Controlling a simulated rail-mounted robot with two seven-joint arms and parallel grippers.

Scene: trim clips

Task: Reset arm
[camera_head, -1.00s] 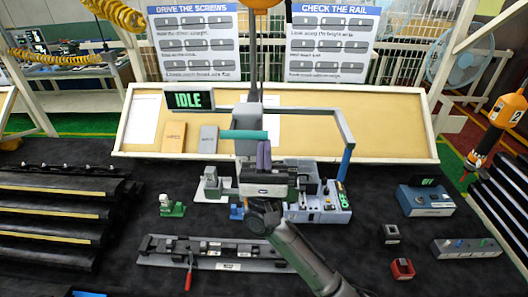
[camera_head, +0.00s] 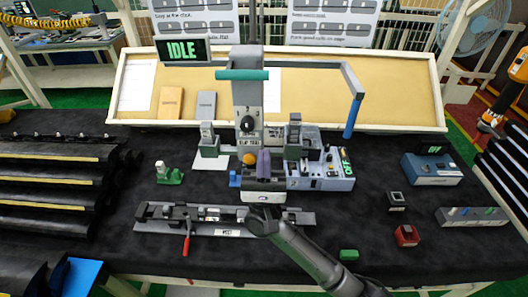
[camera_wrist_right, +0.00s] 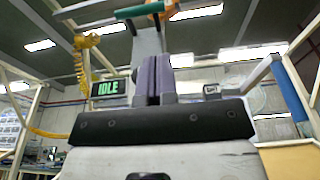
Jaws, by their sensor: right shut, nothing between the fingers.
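My right gripper (camera_head: 263,163) reaches in from the lower right in the head view, above the middle of the dark bench (camera_head: 400,245). Its purple fingers are together and empty, and they point up and away. In the right wrist view the shut fingers (camera_wrist_right: 153,80) stand upright before a grey column. My left gripper is in neither view.
Behind the gripper stands a grey press (camera_head: 247,100) with a teal handle. A black rail fixture (camera_head: 170,220) with a red handle lies in front. Black ribbed strips (camera_head: 50,180) fill the left. Blue device (camera_head: 432,170) and small blocks sit right.

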